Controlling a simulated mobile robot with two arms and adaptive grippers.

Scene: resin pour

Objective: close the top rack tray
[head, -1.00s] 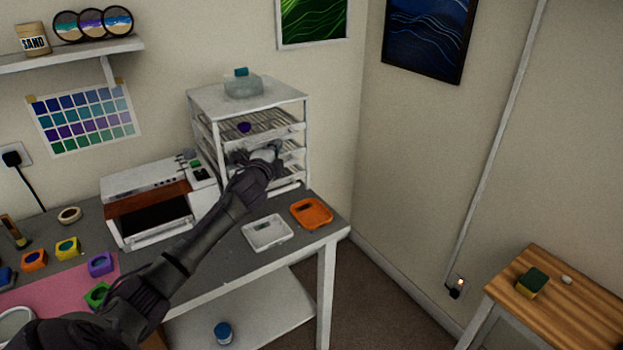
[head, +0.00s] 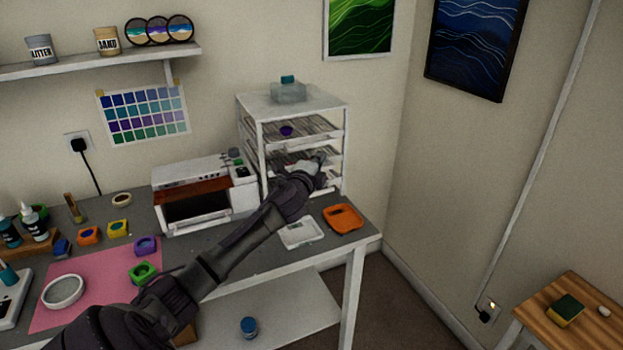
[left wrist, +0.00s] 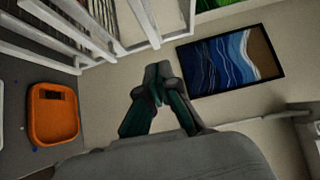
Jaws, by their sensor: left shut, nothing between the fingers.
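The white rack (head: 254,148) stands at the back right of the grey table, with several slatted trays. Its top tray (head: 318,126) holds a small purple cup (head: 286,131). The tray's front edge looks about level with the rack's front, but I cannot tell exactly how far in it sits. My left gripper (head: 320,157) is in front of the rack, below the top tray's front edge, and hides part of the lower trays. In the left wrist view the left gripper's fingers (left wrist: 156,82) are together and empty, with white rack bars at upper left. My right gripper is not in view.
A clear bottle (head: 288,92) stands on the rack's top. A white toaster-oven-like box (head: 203,194) is left of the rack. An orange tray (head: 343,218) and a white scale-like tray (head: 300,233) lie in front. A wooden side table (head: 590,320) is at lower right.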

